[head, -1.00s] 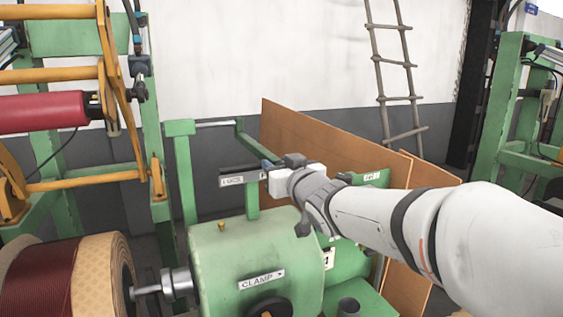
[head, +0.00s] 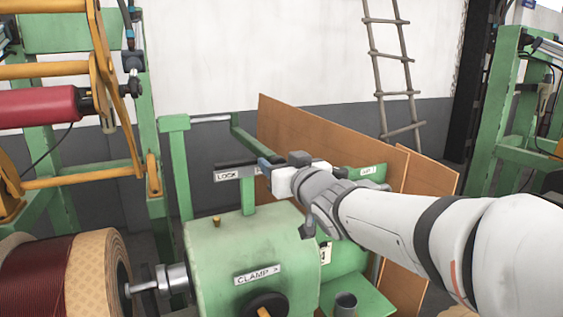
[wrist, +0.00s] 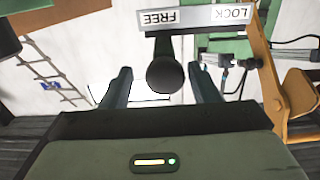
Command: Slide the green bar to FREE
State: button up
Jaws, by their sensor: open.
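A grey plate (head: 236,173) marked LOCK stands above the green clamp housing in the head view; my gripper covers its right part. In the wrist view the plate (wrist: 200,17) shows both words upside down, FREE at left and LOCK at right. A dark round knob (wrist: 165,76) on a short stalk stands below the FREE side there. My gripper (wrist: 163,86) is open, with one finger on each side of the knob and a visible gap at both sides. In the head view my gripper (head: 267,172) hides the knob. I cannot tell which green piece is the sliding bar.
The green housing (head: 240,250) with a CLAMP label is below my arm. Brown boards (head: 310,135) stand behind it. A wound coil (head: 95,265) is at lower left, and a ladder (head: 385,93) leans on the back wall.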

jog(key=v, duration=0.5)
jog(key=shift+s, duration=0.1)
jog(key=s+d+f+m+g+h, duration=0.2)
jog(key=s+d+f+g+h, duration=0.2)
jog(key=d+f, duration=0.4)
jog(key=s+d+f+m+g+h, duration=0.3)
jog(key=s+d+f+h, duration=0.2)
jog(key=d+f, duration=0.4)
jog(key=shift+s+f+g, duration=0.4)
jog(key=shift+s+f, duration=0.35)
jog(key=shift+f, duration=0.15)
jog(key=s+f+g, duration=0.1)
jog(key=s, duration=0.2)
jog(key=s+f+g, duration=0.2)
jog(key=s, duration=0.1)
jog(key=s+f+g, duration=0.2)
jog(key=s, duration=0.2)
jog(key=shift+d+f+m, duration=0.25)
jog(key=shift+d+m, duration=0.05)
jog(key=shift+m, duration=0.1)
jog(key=shift+c, duration=0.2)
